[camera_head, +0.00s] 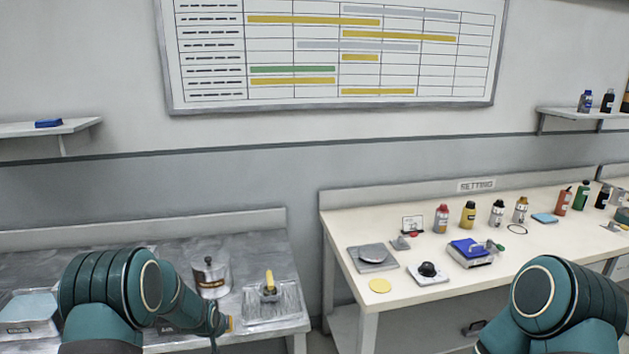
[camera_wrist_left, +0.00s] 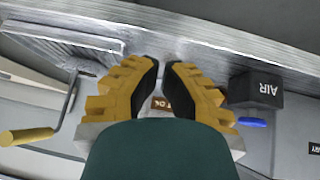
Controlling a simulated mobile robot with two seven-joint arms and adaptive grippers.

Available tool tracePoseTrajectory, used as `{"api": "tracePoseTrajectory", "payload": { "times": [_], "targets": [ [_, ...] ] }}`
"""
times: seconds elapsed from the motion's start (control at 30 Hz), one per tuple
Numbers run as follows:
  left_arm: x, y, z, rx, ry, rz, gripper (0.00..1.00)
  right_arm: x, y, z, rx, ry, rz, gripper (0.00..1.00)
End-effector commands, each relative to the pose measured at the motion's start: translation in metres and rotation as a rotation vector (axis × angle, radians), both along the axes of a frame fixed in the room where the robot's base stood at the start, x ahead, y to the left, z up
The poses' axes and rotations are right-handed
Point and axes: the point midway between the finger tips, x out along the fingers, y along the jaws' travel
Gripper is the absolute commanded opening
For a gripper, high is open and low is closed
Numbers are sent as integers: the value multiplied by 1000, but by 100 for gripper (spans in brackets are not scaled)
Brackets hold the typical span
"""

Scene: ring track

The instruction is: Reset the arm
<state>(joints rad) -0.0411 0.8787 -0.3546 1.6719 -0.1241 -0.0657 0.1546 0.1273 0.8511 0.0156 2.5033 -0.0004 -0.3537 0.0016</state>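My left arm (camera_head: 110,290) comes in at the lower left of the head view, over the grey metal bench. A small yellow part of my left gripper (camera_head: 230,324) shows at its end, near the bench's front edge. In the left wrist view both yellow fingers with black pads of the left gripper (camera_wrist_left: 161,68) show. A narrow gap lies between the fingertips, with nothing held in it. My right arm (camera_head: 555,300) shows at the lower right of the head view. Its gripper is out of the picture.
The metal bench (camera_head: 140,250) holds a metal pot (camera_head: 210,276) and a grooved tray (camera_head: 285,308) with a yellow-handled tool (camera_head: 269,283). A black AIR box (camera_wrist_left: 256,90) is near the left gripper. The cream table (camera_head: 340,235) carries several bottles and small devices.

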Motion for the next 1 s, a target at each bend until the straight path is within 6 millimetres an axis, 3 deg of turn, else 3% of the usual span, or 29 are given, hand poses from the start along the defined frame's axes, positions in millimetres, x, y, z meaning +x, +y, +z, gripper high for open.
{"api": "tracePoseTrajectory", "payload": {
  "times": [0.03,0.1,0.23,0.4,0.53,0.7,1.0],
  "targets": [
    [-28,-16,-21,-36,50,-11,0,0,0,0,0,0,0,40],
    [-65,-39,-44,-83,107,-29,0,0,0,0,0,0,0,40],
    [-138,-83,-73,-164,212,-67,0,0,0,0,0,0,0,40],
    [-235,-135,-88,-257,339,-125,0,0,0,0,0,0,0,40],
    [-293,-161,-85,-305,411,-163,0,0,0,0,0,0,0,40],
    [-331,-176,-79,-334,455,-191,0,0,0,0,0,0,0,40],
    [-335,-177,-78,-337,461,-195,0,0,0,0,0,0,0,40]
  ]
}}
